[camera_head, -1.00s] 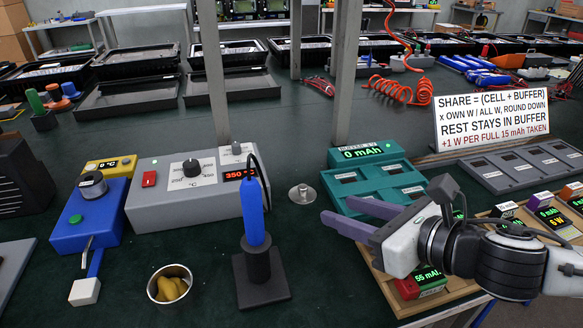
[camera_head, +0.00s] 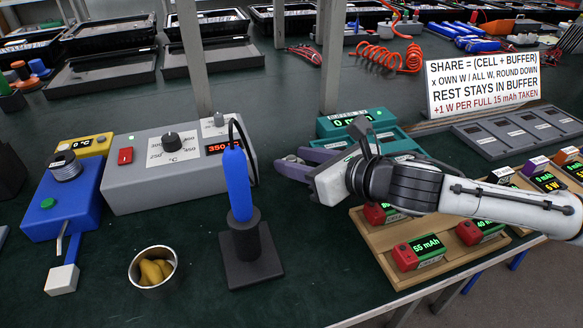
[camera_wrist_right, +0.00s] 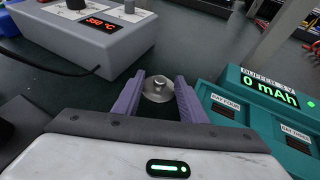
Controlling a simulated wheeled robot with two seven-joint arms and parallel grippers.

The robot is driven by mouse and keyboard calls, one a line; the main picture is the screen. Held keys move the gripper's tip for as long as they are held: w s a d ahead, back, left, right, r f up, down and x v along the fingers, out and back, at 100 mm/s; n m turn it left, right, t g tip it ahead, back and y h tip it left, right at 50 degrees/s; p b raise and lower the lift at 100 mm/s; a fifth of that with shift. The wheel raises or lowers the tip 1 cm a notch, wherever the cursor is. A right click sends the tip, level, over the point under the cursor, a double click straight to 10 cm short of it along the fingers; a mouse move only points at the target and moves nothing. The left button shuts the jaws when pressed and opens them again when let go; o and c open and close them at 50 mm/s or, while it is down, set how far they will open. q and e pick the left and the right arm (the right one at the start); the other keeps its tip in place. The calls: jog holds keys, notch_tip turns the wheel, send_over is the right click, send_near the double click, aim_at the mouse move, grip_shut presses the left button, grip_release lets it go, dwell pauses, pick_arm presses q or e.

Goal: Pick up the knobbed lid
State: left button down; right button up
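The knobbed lid (camera_wrist_right: 157,92) is a small round grey metal disc with a raised knob. It lies on the dark green bench, between the grey control box and the teal buffer unit. In the right wrist view my right gripper (camera_wrist_right: 159,84) is open, with its two purple fingers on either side of the lid. I cannot tell whether the fingers touch it. In the head view the right gripper (camera_head: 293,165) reaches in from the right and the lid is mostly hidden by its fingers. My left gripper is not in view.
The grey control box (camera_head: 140,185) reads 350 °C. A blue tool stands in a black holder (camera_head: 252,272) in front of the lid's spot. A metal cup (camera_head: 153,280) holds yellowish pieces. The teal buffer unit (camera_head: 330,127) and a wooden tray (camera_head: 372,243) with red-ended cells are close to the right arm.

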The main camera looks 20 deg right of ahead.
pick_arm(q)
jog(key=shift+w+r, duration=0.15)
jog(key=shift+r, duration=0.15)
pick_arm(e)
jog(key=shift+w, duration=0.1)
grip_shut()
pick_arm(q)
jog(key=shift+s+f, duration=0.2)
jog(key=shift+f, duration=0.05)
